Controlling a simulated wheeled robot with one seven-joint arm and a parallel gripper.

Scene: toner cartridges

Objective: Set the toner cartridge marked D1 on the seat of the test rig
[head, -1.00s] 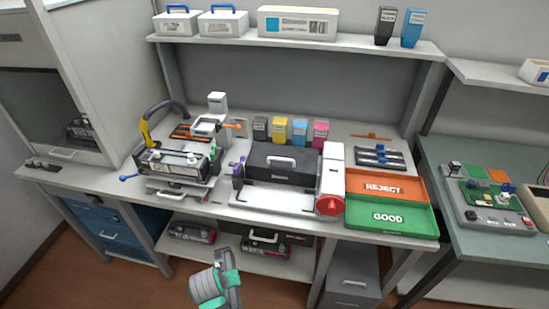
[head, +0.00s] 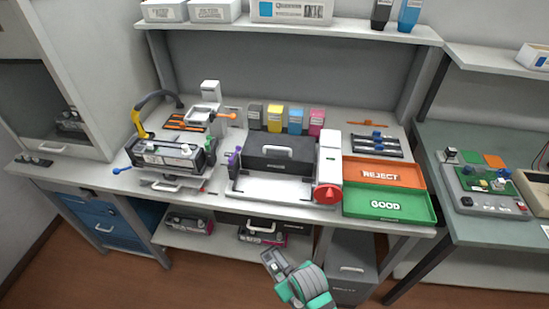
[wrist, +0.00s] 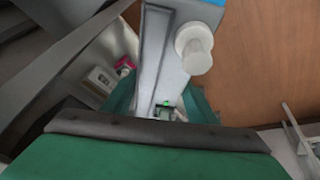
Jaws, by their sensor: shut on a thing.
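In the wrist view, my gripper (wrist: 160,104) has its teal fingers on both sides of a long pale grey thing (wrist: 166,55) with a white round knob (wrist: 196,48) and blue at the top edge. It is shut on this thing; no D1 mark can be read on it. The bench bears a left machine with a dark cartridge-like unit (head: 172,156) and a middle machine with a pale front seat (head: 270,187); no label tells which is the test rig.
Dark cartridges with magenta parts lie on the lower shelf (head: 215,243). The middle machine has a black handled cover (head: 283,158) and a red knob (head: 327,194). REJECT (head: 382,174) and GOOD (head: 388,205) trays stand to its right. Open floor (head: 190,285) lies in front.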

